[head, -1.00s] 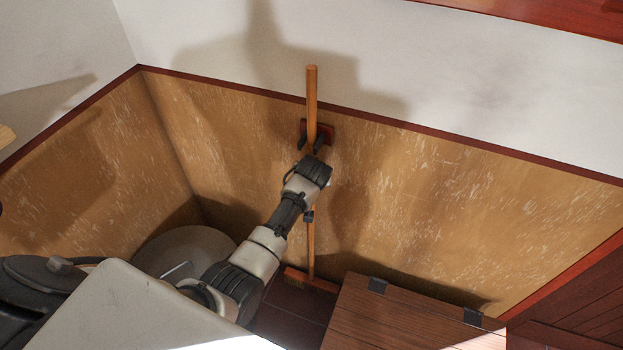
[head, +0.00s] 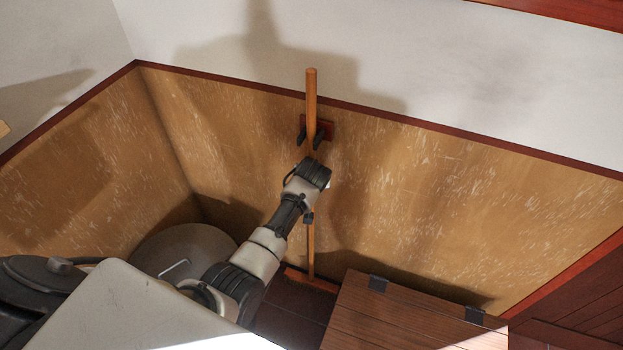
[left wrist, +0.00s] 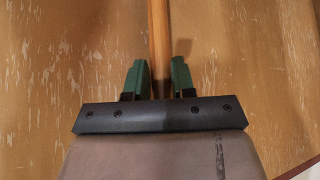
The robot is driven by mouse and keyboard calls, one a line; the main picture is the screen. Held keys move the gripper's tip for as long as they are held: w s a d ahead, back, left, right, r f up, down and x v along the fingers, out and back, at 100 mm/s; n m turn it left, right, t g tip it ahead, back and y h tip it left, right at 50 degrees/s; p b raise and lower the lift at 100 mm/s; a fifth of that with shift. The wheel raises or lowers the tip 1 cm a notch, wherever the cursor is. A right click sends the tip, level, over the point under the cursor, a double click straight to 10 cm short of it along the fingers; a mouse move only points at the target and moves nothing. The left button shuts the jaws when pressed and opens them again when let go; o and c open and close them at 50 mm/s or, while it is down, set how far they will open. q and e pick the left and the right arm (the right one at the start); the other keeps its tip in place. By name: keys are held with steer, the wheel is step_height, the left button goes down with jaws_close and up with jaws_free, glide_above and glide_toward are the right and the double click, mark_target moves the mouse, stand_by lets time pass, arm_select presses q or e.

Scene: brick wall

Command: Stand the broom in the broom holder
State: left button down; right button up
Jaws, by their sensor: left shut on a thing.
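The broom (head: 311,92) stands roughly upright along the wall, its orange wooden handle rising above the panelling and its reddish head (head: 312,280) low near the floor. The broom holder (head: 328,128) is a small red plate on the wall with two dark prongs. The handle passes between the prongs in the head view; I cannot tell how deep it sits. My left gripper (left wrist: 160,78) is shut on the handle below the holder, with a green finger on each side in the left wrist view. In the head view my wrist hides the grip. My right gripper is not in view.
A wooden box or lid (head: 400,315) with dark hinges stands at the lower right, close to the broom head. A round grey bin (head: 185,252) stands in the left corner. The wall right of the holder is clear.

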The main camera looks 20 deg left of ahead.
arm_select(q)
steer(key=c, duration=0.9)
jaws_free()
steer(key=shift+o, duration=0.2)
steer(key=v, duration=1.1)
steer(key=shift+f, duration=0.1)
steer(key=s+d+f+m+g+h, duration=0.1)
steer(key=s+f+m, duration=0.1)
steer(key=s+f, duration=0.5)
steer(key=s+d+f+m+g, duration=0.1)
steer(key=s+f, duration=0.2)
steer(key=f, duration=0.9)
steer(key=s+d+f+m+g+h, duration=0.1)
steer(key=s+f+m, duration=0.1)
steer(key=s+f, duration=0.5)
steer(key=s+a+f+g, duration=0.1)
steer(key=s+f, duration=0.4)
steer(key=s, duration=0.5)
steer(key=s+a+f+m+g, duration=0.1)
steer(key=s+f, duration=0.5)
steer(key=s, duration=0.5)
steer(key=s+a+f+m+h, duration=0.1)
steer(key=s+f, duration=0.5)
steer(key=s, duration=0.4)
steer(key=shift+s+f+g, duration=0.15)
steer(key=shift+f+g, duration=0.05)
steer(key=shift+g, duration=0.2)
